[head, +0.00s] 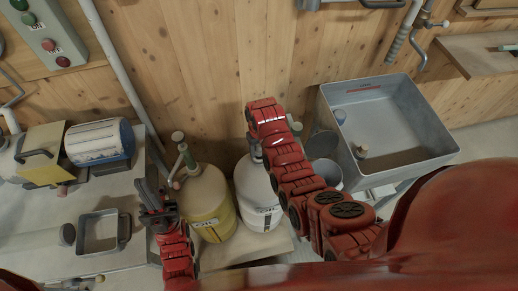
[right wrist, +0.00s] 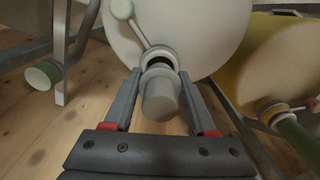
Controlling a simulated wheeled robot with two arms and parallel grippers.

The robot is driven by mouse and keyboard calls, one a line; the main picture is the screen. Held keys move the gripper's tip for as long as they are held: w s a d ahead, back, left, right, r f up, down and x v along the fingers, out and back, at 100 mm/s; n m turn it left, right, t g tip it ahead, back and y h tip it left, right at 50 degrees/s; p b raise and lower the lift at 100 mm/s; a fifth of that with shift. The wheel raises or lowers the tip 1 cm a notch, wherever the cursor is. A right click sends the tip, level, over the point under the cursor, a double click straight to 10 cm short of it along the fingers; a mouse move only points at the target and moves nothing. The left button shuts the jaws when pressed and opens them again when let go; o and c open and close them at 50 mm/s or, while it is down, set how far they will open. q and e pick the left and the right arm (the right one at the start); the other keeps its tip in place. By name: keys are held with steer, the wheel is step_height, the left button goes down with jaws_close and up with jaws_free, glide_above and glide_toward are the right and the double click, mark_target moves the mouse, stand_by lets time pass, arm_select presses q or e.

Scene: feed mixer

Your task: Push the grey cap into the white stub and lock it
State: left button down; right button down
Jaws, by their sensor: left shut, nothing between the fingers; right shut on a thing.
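In the right wrist view, the grey cap (right wrist: 160,100) sits between the two fingers of my right gripper (right wrist: 161,78), which is shut on it. Beyond the cap is the white stub (right wrist: 158,55) on the white drum (right wrist: 190,30). The cap is lined up closely with the stub's mouth, where a dark band shows; I cannot tell how deep it sits. In the head view the white drum (head: 262,217) is partly covered by my right arm, and cap and stub are hidden. My left gripper (head: 147,188) is shut and empty, left of the yellow drum.
A pale lever with a round knob (right wrist: 122,9) stands by the stub. The yellow drum (head: 208,205) is beside the white one. A steel sink (head: 425,125) is at right. A bench at left holds a motor (head: 98,142) and a metal tray (head: 98,232).

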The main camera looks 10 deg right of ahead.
steer(key=shift+f, duration=0.35)
stand_by(0.4)
steer(key=shift+r, duration=0.35)
steer(key=shift+f+b, duration=0.45)
steer(key=shift+f, duration=0.05)
stand_by(1.6)
steer(key=shift+r, duration=0.15)
steer(key=shift+r, duration=0.35)
stand_by(1.0)
steer(key=shift+f, duration=0.5)
stand_by(0.7)
steer(key=shift+r, duration=0.15)
steer(key=shift+r, duration=0.35)
